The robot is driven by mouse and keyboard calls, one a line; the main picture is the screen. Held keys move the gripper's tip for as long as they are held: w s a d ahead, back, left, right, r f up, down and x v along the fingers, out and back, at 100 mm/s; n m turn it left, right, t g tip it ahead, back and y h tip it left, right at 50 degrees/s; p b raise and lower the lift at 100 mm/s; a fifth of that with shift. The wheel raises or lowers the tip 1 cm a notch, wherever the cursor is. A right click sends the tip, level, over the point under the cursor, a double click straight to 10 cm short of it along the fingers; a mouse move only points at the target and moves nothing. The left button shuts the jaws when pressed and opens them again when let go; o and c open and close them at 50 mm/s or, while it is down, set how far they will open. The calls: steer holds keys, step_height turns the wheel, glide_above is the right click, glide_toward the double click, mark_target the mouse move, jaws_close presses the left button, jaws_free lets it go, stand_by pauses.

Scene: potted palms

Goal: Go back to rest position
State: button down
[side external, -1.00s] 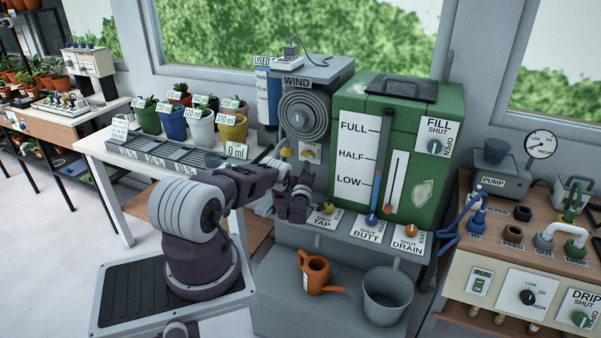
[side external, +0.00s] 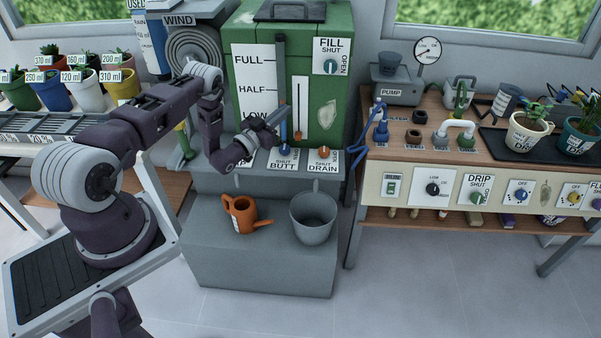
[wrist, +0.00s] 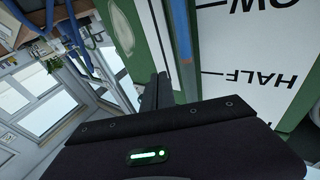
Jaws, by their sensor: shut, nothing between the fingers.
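My gripper (side external: 278,122) is in front of the green water tank (side external: 345,125), just above the grey ledge with the BUTT and DRAIN labels. It is shut and empty. In the wrist view its dark fingers (wrist: 155,92) are together, pointing at the tank's lower front, with the upside-down HALF scale (wrist: 262,75) to the right. My arm is stretched out from its base at the left. The blue BUTT lever (side external: 283,132) is right beside the gripper, and I cannot tell whether they touch. The orange DRAIN knob (side external: 323,152) is to the right.
An orange watering can (side external: 241,214) and a grey bucket (side external: 313,218) stand on the lower step beneath the gripper. The hose reel (side external: 193,50) is behind the arm. A wooden bench (side external: 410,150) with pump fittings is at the right. Potted plants stand at the left.

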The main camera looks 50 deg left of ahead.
steer(key=w+d+r+g+h, duration=0.1)
steer(key=w+d+r+h, duration=0.1)
steer(key=w+d+r, duration=0.85)
steer(key=s+d+r+g, duration=0.2)
steer(key=d+r, duration=0.2)
steer(key=r, duration=0.3)
steer(key=s+d+r+g, duration=0.2)
steer(key=d+r+g, duration=0.1)
steer(key=r, duration=0.4)
steer(key=s+d+r+g, duration=0.2)
steer(key=s+d+r, duration=0.15)
steer(key=s, duration=0.65)
steer(key=s+d+r+g, duration=0.2)
steer(key=s+d+r, duration=0.15)
steer(key=s, duration=0.55)
steer(key=s+d+f+g, duration=0.1)
steer(key=s+d+g, duration=0.1)
steer(key=s, duration=1)
steer(key=s+d+f+m+g+h, duration=0.1)
steer(key=s+f+g, duration=0.1)
steer(key=s, duration=1)
steer(key=shift+s+d+f, duration=0.15)
steer(key=shift+d+f, duration=0.1)
steer(key=shift+d, duration=0.1)
